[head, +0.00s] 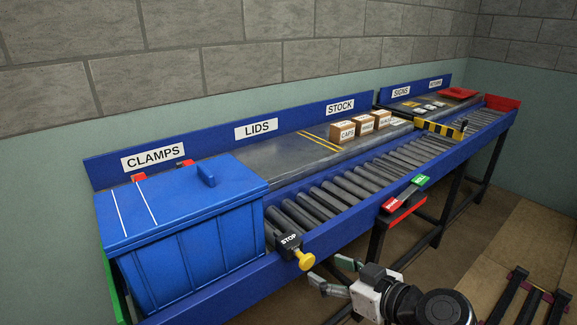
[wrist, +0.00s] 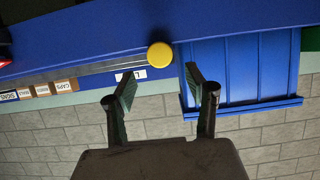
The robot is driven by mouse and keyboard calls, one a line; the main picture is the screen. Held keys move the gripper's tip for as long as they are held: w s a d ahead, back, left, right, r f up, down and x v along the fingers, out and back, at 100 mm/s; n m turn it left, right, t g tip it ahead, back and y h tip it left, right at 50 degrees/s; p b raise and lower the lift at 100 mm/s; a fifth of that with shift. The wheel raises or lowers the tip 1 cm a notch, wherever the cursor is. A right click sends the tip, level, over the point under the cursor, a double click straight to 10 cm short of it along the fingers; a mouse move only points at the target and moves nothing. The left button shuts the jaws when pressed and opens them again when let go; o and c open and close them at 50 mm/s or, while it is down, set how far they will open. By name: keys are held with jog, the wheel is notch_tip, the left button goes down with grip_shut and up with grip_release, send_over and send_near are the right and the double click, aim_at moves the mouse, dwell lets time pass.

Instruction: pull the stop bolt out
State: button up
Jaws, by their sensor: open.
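The stop bolt (head: 304,259) has a yellow knob and sticks out of the dark block labelled STOP (head: 289,240) on the front rail of the conveyor, just right of the blue bin. In the wrist view the round yellow knob (wrist: 160,54) shows end-on, beyond and between my two fingertips. My gripper (head: 326,287) is open and empty, a little to the right of and below the knob in the head view, apart from it. In the wrist view my gripper (wrist: 157,84) has its fingers spread wide. The bolt's shaft is mostly hidden.
A lidded blue bin (head: 190,262) stands at the conveyor's left end. Grey rollers (head: 350,190) run right to a yellow-black striped barrier (head: 440,128). Labelled cardboard boxes (head: 347,133) stand behind. Space before the knob looks clear.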

aim_at(309, 261)
jog(key=b+x, duration=0.2)
jog(key=x, duration=0.6)
jog(key=shift+s, duration=0.1)
grip_shut()
